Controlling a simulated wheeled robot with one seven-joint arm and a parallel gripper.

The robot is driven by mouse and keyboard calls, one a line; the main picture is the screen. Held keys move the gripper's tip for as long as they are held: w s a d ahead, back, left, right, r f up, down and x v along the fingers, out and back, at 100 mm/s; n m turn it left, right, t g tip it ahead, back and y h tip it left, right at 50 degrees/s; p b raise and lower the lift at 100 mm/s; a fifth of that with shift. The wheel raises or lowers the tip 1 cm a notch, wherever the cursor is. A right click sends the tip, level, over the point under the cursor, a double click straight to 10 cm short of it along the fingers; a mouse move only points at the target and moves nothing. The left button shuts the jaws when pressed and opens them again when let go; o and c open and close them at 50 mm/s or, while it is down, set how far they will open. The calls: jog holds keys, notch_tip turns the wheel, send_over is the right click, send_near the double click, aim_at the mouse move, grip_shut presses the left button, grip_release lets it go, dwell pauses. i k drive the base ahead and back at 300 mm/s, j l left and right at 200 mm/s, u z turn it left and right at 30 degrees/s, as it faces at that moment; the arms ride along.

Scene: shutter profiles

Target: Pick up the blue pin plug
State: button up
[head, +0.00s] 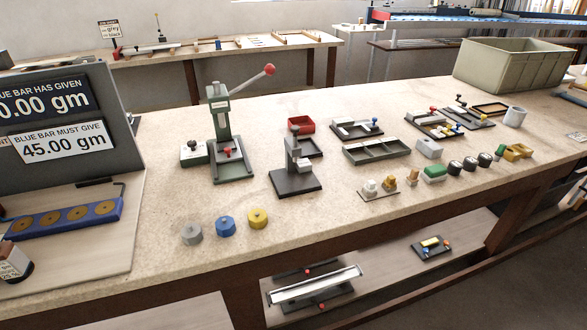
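A small blue faceted piece with a short raised top (226,226), which looks like the blue pin plug, sits upright near the front edge of the long workbench (330,190). It stands between a grey piece (192,233) and a yellow piece (257,218) of the same shape, with small gaps between them. Nothing covers it. My gripper is not in view.
A green lever press (230,160) with a red-knobbed handle stands behind the pieces, and a dark stand (296,175) is to their right. A grey board with signs (60,120) and a blue bar (65,218) are on the left. The bench around the pieces is clear.

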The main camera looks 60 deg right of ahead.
aim_at(227, 230)
jog(key=l+z, duration=0.1)
jog(key=z, duration=0.4)
jog(key=l+z, duration=0.15)
jog(key=z, duration=0.3)
jog(key=k, duration=0.05)
